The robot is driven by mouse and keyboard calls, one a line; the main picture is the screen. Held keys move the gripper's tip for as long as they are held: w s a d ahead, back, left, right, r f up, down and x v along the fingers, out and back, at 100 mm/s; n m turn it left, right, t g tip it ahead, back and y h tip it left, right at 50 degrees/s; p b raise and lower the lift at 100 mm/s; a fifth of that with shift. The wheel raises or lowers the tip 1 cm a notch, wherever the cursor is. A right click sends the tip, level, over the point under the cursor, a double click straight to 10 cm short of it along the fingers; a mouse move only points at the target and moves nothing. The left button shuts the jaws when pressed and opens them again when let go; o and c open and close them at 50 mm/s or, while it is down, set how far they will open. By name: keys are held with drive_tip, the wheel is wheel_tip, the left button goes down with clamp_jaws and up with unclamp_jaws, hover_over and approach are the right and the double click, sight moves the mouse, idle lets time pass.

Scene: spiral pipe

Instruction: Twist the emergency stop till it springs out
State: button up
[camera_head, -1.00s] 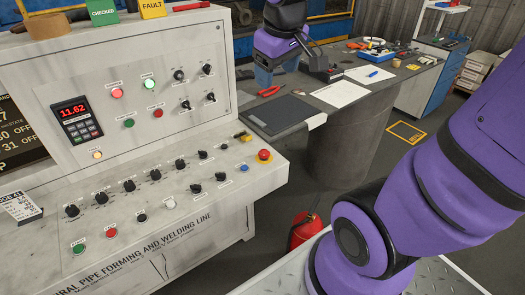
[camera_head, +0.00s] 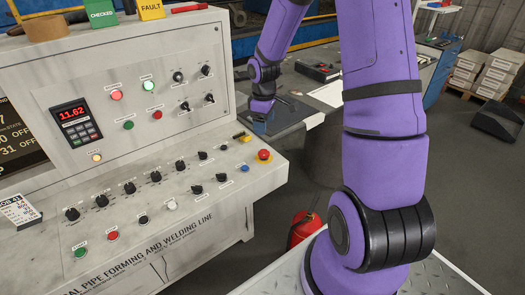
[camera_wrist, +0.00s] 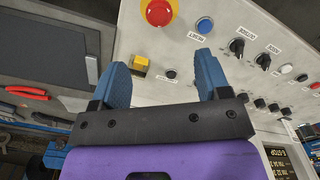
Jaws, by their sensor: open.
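The emergency stop is a red mushroom button (camera_head: 263,155) on a yellow base at the right end of the sloped console panel. In the wrist view, the emergency stop (camera_wrist: 158,12) sits at the top edge, partly cut off, beyond my fingertips. My gripper (camera_wrist: 160,65) is open, with two blue fingers spread apart and nothing between them but panel further off. In the head view, my gripper (camera_head: 262,112) is above and behind the emergency stop, apart from it, over the dark desk area.
A blue button (camera_wrist: 204,26), a yellow switch (camera_wrist: 140,63) and several black knobs (camera_wrist: 237,46) sit near the emergency stop. The desk (camera_head: 318,118) behind holds paper and red-handled pliers (camera_wrist: 27,92). A red fire extinguisher (camera_head: 303,228) stands on the floor beside the console.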

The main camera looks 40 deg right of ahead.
sight(264, 152)
wheel_tip(264, 152, down, 12)
drive_tip(key=shift+w+d+f, duration=0.15)
idle(0.5)
drive_tip(key=c, duration=0.9)
